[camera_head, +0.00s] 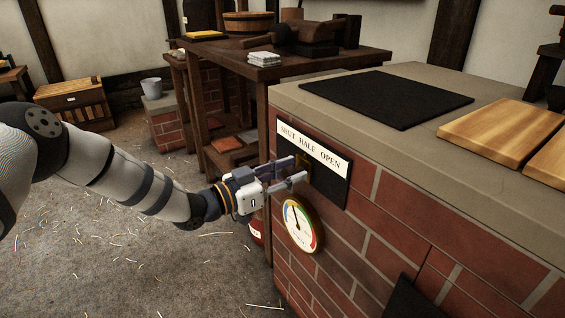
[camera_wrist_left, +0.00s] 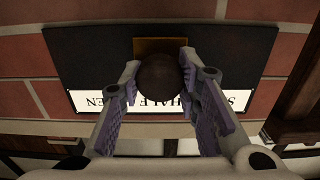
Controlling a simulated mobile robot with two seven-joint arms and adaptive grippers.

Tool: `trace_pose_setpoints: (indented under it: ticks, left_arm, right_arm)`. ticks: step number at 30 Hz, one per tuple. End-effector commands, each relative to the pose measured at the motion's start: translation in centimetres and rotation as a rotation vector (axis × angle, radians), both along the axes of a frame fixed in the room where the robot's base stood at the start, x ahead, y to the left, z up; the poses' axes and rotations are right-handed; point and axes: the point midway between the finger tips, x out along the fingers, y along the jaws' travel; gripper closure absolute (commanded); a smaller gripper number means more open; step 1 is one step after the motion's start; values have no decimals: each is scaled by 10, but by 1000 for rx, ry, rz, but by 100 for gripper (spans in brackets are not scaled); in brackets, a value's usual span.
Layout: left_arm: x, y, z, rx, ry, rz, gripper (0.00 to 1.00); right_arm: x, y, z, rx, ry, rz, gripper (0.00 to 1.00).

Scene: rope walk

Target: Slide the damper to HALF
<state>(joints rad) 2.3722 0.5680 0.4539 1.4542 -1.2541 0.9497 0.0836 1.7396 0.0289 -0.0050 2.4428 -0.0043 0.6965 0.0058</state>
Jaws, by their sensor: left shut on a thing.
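The damper's black plate (camera_head: 328,186) is set in the brick side of the hearth, under a white label strip (camera_head: 325,155) reading SHUT, HALF, OPEN. My left gripper (camera_head: 293,173) reaches it from the left. In the left wrist view the picture is upside down. There the fingers (camera_wrist_left: 160,82) are closed on the damper's round dark knob (camera_wrist_left: 159,74), with a brass slider piece (camera_wrist_left: 160,45) behind it. The knob lines up roughly with the word HALF; the exact alignment is hard to tell. In the head view the fingers hide the knob. My right gripper is not in view.
A round gauge (camera_head: 299,224) sits just below the damper plate. The hearth top carries a black mat (camera_head: 374,98) and wooden boards (camera_head: 500,132). A wooden bench (camera_head: 225,63) stands behind. A red object (camera_head: 257,231) is low behind my wrist. The floor at left is open.

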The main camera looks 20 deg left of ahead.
Motion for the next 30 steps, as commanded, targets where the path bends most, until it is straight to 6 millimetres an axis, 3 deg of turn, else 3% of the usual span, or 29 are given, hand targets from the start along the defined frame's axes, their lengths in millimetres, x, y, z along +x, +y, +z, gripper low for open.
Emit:
trace_pose_setpoints:
  ticks: [9, 10, 12, 23, 30]
  left_arm:
    - [0, -1, 1, -1, -4, 1, 100]
    - [0, -1, 1, -1, -4, 1, 66]
    - [0, -1, 1, -1, -4, 2, 50]
    - [-5, 4, 1, 0, -2, 2, 50]
    - [-53, 42, 1, -3, -3, 6, 50]
  right_arm:
    - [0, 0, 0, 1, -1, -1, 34]
    - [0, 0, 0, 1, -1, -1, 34]
    - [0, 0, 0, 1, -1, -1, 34]
    - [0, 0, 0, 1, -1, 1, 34]
    - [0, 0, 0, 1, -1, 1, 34]
